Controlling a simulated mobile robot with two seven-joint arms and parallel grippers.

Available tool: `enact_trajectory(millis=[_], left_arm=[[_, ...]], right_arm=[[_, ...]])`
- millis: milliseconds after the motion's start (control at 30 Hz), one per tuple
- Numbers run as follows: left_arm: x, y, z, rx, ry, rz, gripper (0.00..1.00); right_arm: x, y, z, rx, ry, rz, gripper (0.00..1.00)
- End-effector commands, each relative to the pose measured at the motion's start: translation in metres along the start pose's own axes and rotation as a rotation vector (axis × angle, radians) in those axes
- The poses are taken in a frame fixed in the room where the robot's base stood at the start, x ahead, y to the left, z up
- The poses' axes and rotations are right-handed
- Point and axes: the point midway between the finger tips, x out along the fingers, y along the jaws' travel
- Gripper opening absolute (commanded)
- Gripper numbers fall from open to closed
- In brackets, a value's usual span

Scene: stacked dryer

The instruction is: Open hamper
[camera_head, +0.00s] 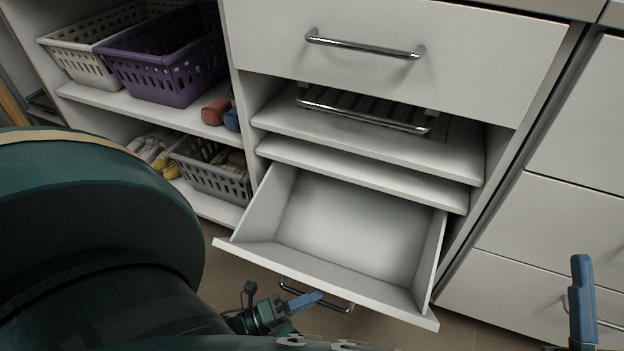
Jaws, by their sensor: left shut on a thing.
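The hamper (330,262) is the white pull-out bin low in the middle cabinet. It stands well out from the cabinet, and its inside looks empty. Its metal handle (343,305) is on the outer side of the front panel, near the bottom of the view. My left gripper (312,299) is at this handle, shut on it, with a blue finger over the bar. Part of the grip is hidden. My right gripper (582,300) shows at the lower right edge as an upright blue finger, away from the hamper. Its other finger cannot be made out.
Above the hamper are white shelf boards (365,172), a metal rack with a handle (365,110) and a closed drawer (390,55). Left shelves hold a purple basket (170,65) and a grey basket (215,180). Closed drawers (550,225) stand at right.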

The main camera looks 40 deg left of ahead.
Motion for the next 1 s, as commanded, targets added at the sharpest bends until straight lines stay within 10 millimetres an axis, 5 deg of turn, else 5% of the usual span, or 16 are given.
enact_trajectory(millis=[367,400,500,1000], left_arm=[[-0.0024,0.0057,0.0003,0.001,-0.002,0.018,0.0],[-0.0023,0.0058,0.0004,0.001,-0.002,0.018,0.14],[-0.002,0.0053,0.0007,0.001,-0.003,0.017,0.2],[-0.0033,0.0022,0.0008,0.001,-0.002,0.008,0.2]], right_arm=[[0.0001,0.0007,-0.0008,-0.003,0.005,0.001,0.36],[0.0001,0.0008,-0.001,-0.003,0.005,0.001,0.36],[0.0001,0.0009,-0.0011,-0.003,0.005,0.002,0.36],[0.001,0.0016,-0.002,-0.002,0.005,0.004,0.36]])
